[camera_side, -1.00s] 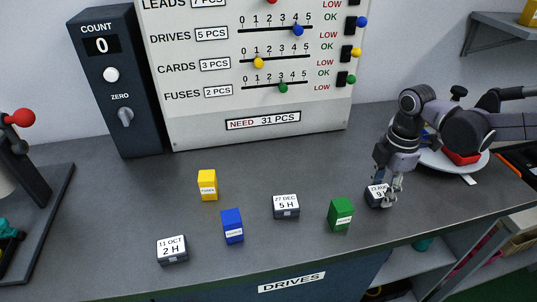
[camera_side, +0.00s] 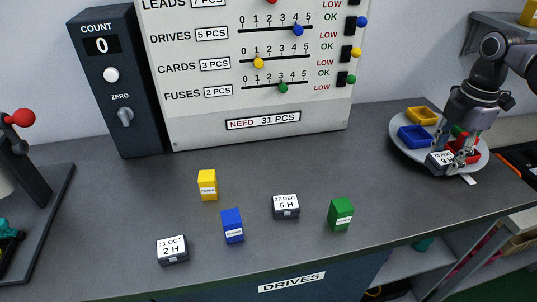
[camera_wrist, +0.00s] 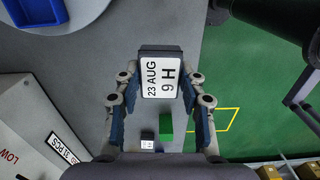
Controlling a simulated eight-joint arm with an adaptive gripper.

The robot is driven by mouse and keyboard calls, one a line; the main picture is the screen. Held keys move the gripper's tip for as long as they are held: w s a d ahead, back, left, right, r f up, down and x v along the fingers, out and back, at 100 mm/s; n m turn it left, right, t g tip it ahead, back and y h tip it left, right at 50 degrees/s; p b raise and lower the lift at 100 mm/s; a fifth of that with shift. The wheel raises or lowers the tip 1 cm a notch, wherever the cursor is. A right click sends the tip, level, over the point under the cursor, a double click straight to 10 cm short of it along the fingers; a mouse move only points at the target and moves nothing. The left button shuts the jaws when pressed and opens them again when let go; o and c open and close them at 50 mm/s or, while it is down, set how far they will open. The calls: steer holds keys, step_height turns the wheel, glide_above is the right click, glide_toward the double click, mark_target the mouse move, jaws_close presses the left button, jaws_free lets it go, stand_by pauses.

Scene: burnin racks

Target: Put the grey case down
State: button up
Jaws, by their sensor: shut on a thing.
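The grey case (camera_side: 440,161) has a white label; the wrist view reads "23 AUG 9 H" on it (camera_wrist: 161,77). My gripper (camera_side: 455,160) is shut on it, with one finger on each side in the wrist view (camera_wrist: 160,98). In the side view the case is at the front edge of the round grey plate (camera_side: 396,150). I cannot tell whether it touches the plate or hangs above it. Two other dark grey cases stand on the counter: "27 DEC 5 H" (camera_side: 286,206) and "11 OCT 2 H" (camera_side: 172,249).
The plate carries a blue bin (camera_side: 415,138), a yellow bin (camera_side: 421,116) and a red bin (camera_side: 468,153). Yellow (camera_side: 208,185), blue (camera_side: 232,226) and green (camera_side: 340,214) blocks stand on the counter (camera_side: 330,170). The counter is clear between the green block and the plate.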

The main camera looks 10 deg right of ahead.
mark_target(447, 154)
steer(key=shift+d+m, duration=0.35)
steer(key=shift+m, duration=0.05)
steer(key=m, duration=0.1)
steer(key=f+m, duration=0.1)
steer(key=m, duration=0.2)
steer(key=shift+w+d+f, duration=0.15)
steer(key=shift+w+f, duration=0.1)
steer(key=shift+f, duration=0.05)
steer(key=m, duration=0.1)
steer(key=f+m, duration=0.1)
steer(key=m, duration=0.1)
steer(key=shift+w+f, duration=0.15)
steer(key=shift+w, duration=0.05)
steer(key=m, duration=0.1)
steer(key=f+m, duration=0.1)
steer(key=m, duration=0.1)
steer(key=f+m, duration=0.1)
steer(key=m, duration=0.1)
steer(key=shift+w+d, duration=0.2)
steer(key=m, duration=0.1)
steer(key=f+m, duration=0.1)
steer(key=m, duration=0.2)
steer(key=shift+w+d+f+m, duration=0.15)
steer(key=shift+f+m, duration=0.25)
